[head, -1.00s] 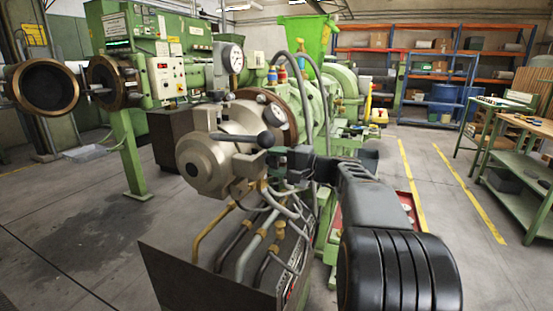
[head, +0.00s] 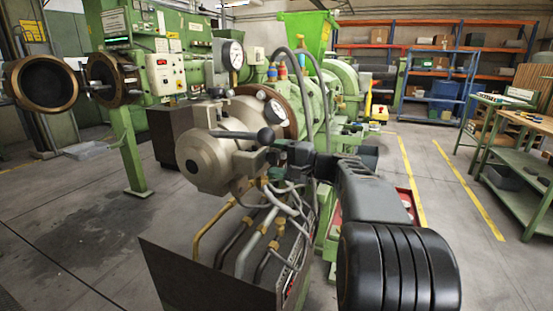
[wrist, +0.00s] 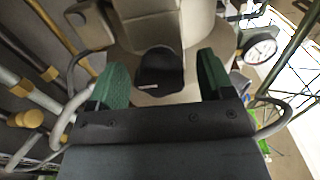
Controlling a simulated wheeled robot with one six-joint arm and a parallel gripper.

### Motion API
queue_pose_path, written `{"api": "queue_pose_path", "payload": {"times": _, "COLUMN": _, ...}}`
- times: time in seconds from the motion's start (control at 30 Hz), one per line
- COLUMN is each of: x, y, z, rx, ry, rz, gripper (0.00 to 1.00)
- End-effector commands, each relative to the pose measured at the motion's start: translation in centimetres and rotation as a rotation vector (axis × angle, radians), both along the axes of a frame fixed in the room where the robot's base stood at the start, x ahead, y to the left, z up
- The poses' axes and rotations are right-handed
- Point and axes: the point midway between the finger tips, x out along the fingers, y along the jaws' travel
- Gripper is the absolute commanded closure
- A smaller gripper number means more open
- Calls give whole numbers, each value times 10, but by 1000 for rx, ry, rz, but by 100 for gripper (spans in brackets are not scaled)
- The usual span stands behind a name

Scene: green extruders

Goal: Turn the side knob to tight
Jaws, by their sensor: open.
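The side knob is a dark, rounded knob (wrist: 160,74) on the pale metal housing, and in the wrist view it lies between my two green-padded fingers. A gap shows on each side of it, so the fingers do not appear to touch it. My gripper (head: 277,160) is open, close to the right side of the silver machine head (head: 205,160). In the head view the gripper hides that side, and I cannot make out the knob clearly there.
Brass and grey hoses (head: 245,245) run below the head into a dark open box (head: 200,280). A green workbench (head: 520,190) stands at the right. Floor with yellow lines is clear between.

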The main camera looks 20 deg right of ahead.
Motion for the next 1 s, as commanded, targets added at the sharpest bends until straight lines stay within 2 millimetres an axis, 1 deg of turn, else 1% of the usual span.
{"api": "queue_pose_path", "payload": {"times": 0.13, "x": -1, "y": -1, "z": 0, "rx": -1, "ry": -1, "rz": -1, "gripper": 26}}
{"api": "queue_pose_path", "payload": {"times": 0.27, "x": -9, "y": -9, "z": 1, "rx": 0, "ry": -1, "rz": -2, "gripper": 26}}
{"api": "queue_pose_path", "payload": {"times": 0.7, "x": -73, "y": -68, "z": 0, "rx": -1, "ry": 1, "rz": -5, "gripper": 26}}
{"api": "queue_pose_path", "payload": {"times": 0.8, "x": -84, "y": -78, "z": 1, "rx": 0, "ry": 0, "rz": -3, "gripper": 26}}
{"api": "queue_pose_path", "payload": {"times": 1.0, "x": -98, "y": -90, "z": 0, "rx": -1, "ry": 0, "rz": -2, "gripper": 26}}
